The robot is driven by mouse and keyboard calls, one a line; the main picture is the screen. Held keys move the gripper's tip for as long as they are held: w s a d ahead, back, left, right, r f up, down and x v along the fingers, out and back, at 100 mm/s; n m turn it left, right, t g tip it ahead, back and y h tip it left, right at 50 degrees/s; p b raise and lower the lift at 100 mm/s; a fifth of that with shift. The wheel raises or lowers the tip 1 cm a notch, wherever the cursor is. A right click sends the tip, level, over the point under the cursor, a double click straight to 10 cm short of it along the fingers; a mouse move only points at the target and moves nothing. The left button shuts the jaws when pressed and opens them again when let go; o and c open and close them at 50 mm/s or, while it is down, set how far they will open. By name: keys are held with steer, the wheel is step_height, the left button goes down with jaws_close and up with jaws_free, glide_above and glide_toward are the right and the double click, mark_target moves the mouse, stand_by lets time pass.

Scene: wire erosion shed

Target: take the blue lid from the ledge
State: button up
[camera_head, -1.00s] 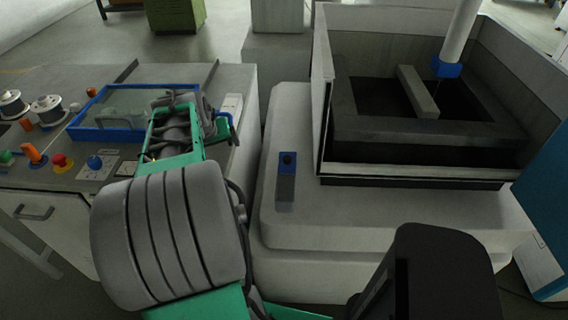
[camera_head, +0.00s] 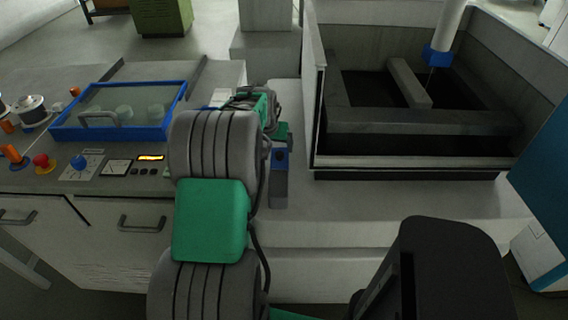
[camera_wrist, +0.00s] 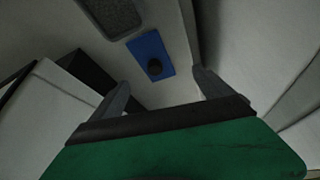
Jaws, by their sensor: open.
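The blue lid (camera_head: 281,158) shows in the head view as a small blue top with a dark knob on a narrow grey block, on the pale ledge (camera_head: 390,203) in front of the open tank. In the wrist view the lid (camera_wrist: 143,53) is a flat blue rectangle with a round black knob. My gripper (camera_wrist: 160,86) is open and empty, its two grey fingers spread apart. The lid lies beyond the fingertips, roughly in line with the gap and apart from them. In the head view my arm reaches just left of the lid, and the fingers cannot be made out.
The tank (camera_head: 420,165) with dark inner frame walls stands behind the ledge on the right. On the left is a workbench (camera_head: 120,190) with a blue-framed tray (camera_head: 120,132), knobs and spools. A dark rounded slab (camera_wrist: 108,14) lies near the lid in the wrist view.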

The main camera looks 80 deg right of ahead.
mark_target(279, 153)
steer(key=x, duration=0.6)
steer(key=p+x, duration=0.1)
steer(key=x, duration=0.2)
steer(key=shift+s+d+r, duration=0.1)
steer(key=shift+s+d, duration=0.1)
steer(key=shift+s, duration=0.2)
steer(key=c, duration=1.5)
